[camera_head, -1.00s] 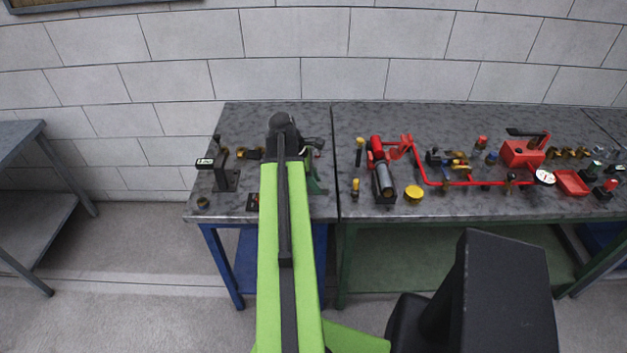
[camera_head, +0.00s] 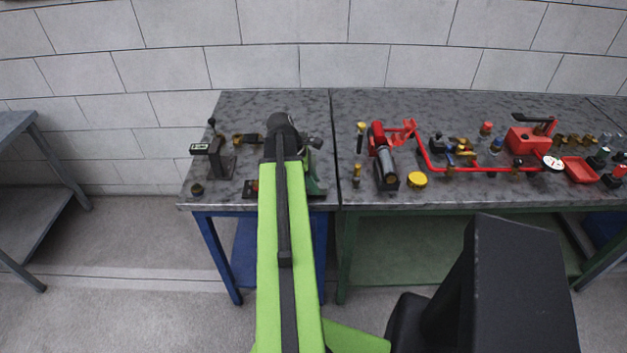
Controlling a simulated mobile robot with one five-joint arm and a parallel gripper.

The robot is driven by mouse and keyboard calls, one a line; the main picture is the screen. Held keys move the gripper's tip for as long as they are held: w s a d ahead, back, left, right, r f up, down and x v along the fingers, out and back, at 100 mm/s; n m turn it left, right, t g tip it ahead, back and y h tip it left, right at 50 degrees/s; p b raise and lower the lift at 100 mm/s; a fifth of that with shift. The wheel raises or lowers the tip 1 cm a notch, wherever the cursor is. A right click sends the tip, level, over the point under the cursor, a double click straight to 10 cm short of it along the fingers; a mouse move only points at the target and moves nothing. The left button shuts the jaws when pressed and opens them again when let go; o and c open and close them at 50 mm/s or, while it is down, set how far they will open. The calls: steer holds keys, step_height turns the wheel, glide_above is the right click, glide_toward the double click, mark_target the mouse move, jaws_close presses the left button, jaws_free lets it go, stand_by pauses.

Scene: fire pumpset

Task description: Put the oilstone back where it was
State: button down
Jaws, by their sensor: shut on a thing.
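My green and black arm reaches forward over the left bench (camera_head: 232,105) and ends in a dark rounded wrist. The fingers of my gripper are hidden beyond the wrist, and so is anything between them. I cannot make out the oilstone in this view. A green tool (camera_head: 315,178), perhaps a vise, stands partly hidden just right of my arm. A dark metal piece (camera_head: 313,142) shows above it, near the wrist; I cannot tell what it belongs to.
A gauge stand (camera_head: 217,158) with a small display and a small dark round part (camera_head: 197,188) are on the left bench. The right bench holds a motor-like cylinder (camera_head: 386,168), red piping (camera_head: 455,168), a yellow cap (camera_head: 417,180) and a red tray (camera_head: 580,169). A grey table (camera_head: 30,190) stands far left.

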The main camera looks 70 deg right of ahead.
steer(key=shift+f+b, duration=0.55)
steer(key=shift+b, duration=0.05)
steer(key=c, duration=0.9)
jaws_free()
steer(key=p+v, duration=1.6)
steer(key=v, duration=0.1)
steer(key=shift+r, duration=0.2)
